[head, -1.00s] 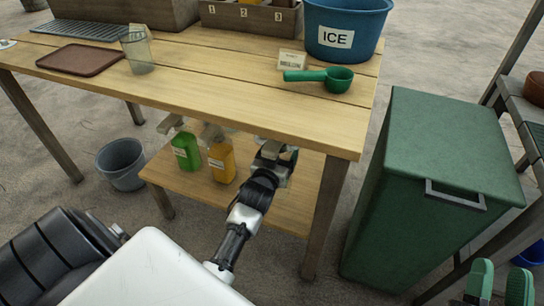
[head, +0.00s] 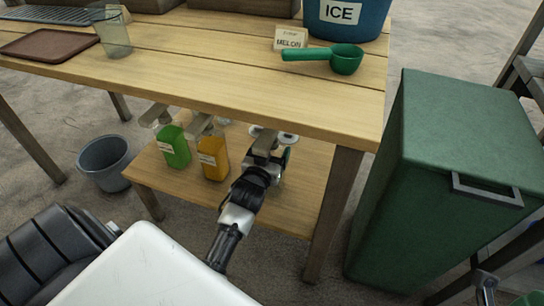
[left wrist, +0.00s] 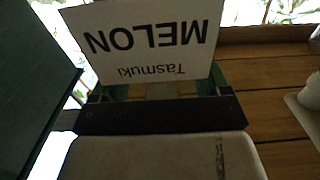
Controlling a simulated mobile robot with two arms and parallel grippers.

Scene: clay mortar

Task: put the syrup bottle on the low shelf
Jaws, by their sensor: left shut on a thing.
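My left gripper (head: 268,150) is under the table, above the low shelf (head: 300,185), and is shut on the syrup bottle. The bottle is almost wholly hidden behind the gripper in the head view. In the left wrist view the bottle's white label (left wrist: 145,40) fills the top, reading "Tasmuki MELON" upside down. Whether the bottle touches the shelf I cannot tell. A green pump bottle (head: 174,148) and an orange pump bottle (head: 212,158) stand on the shelf to the left of my gripper. My right gripper is at most partly in view at the bottom right; its jaws are unclear.
The wooden tabletop (head: 200,75) overhangs the shelf. On it are a "MELON" card (head: 290,38), a green scoop (head: 345,60), an ice tub (head: 350,14) and a glass (head: 113,35). A green bin (head: 440,140) stands right of the table. A grey bucket (head: 105,163) stands left.

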